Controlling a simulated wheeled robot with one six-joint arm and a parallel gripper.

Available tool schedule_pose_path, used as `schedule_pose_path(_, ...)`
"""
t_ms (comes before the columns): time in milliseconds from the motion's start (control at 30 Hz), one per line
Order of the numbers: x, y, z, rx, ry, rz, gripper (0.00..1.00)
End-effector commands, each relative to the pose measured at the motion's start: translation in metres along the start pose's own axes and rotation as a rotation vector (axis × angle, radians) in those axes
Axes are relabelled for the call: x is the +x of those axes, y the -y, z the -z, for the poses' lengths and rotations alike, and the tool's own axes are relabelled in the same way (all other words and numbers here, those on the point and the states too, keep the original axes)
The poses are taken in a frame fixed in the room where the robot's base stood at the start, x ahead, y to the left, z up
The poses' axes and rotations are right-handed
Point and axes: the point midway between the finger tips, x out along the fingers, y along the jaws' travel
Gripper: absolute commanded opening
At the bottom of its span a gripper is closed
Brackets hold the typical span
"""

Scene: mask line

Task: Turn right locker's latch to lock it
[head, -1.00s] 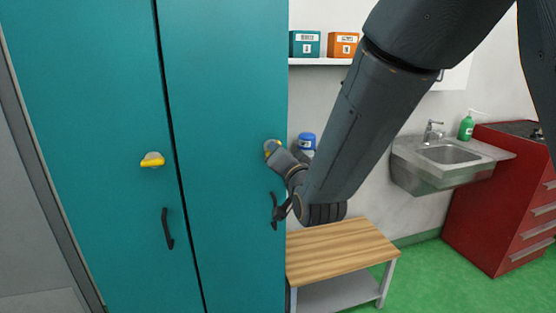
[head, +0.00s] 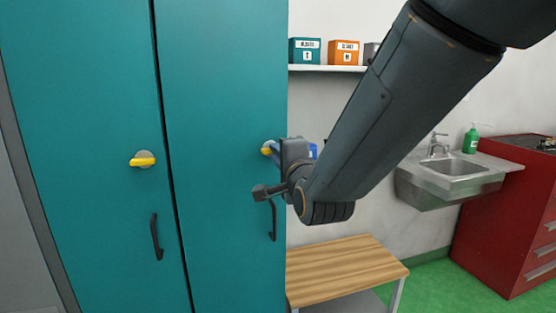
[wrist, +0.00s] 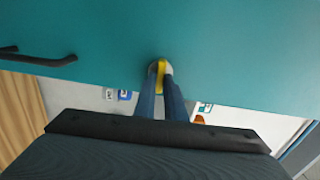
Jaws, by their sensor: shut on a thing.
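The right locker's latch (head: 267,148) is a yellow knob on a grey round plate, near the right edge of the teal right door (head: 215,95). My gripper (head: 275,153) reaches it from the right and partly hides it in the head view. In the wrist view, the yellow latch (wrist: 162,72) lies between the two blue-grey fingers of my gripper (wrist: 160,88), which are shut on it. There the latch bar lies roughly at right angles to the black door handle (wrist: 35,58).
The left door has its own yellow latch (head: 143,160), lying about level, and a black handle (head: 156,237). The right door's handle (head: 273,220) is just below my wrist. A wooden bench (head: 345,268) stands at the right. A sink (head: 450,170) and red cabinet (head: 505,220) are farther right.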

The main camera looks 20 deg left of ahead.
Motion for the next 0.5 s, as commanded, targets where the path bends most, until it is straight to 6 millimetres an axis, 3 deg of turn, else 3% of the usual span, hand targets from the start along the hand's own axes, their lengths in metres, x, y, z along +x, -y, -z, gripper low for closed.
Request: schedule_pose_path(500,-0.0002,-0.0010,0.0006,0.051,-0.002,-0.002,0.00)
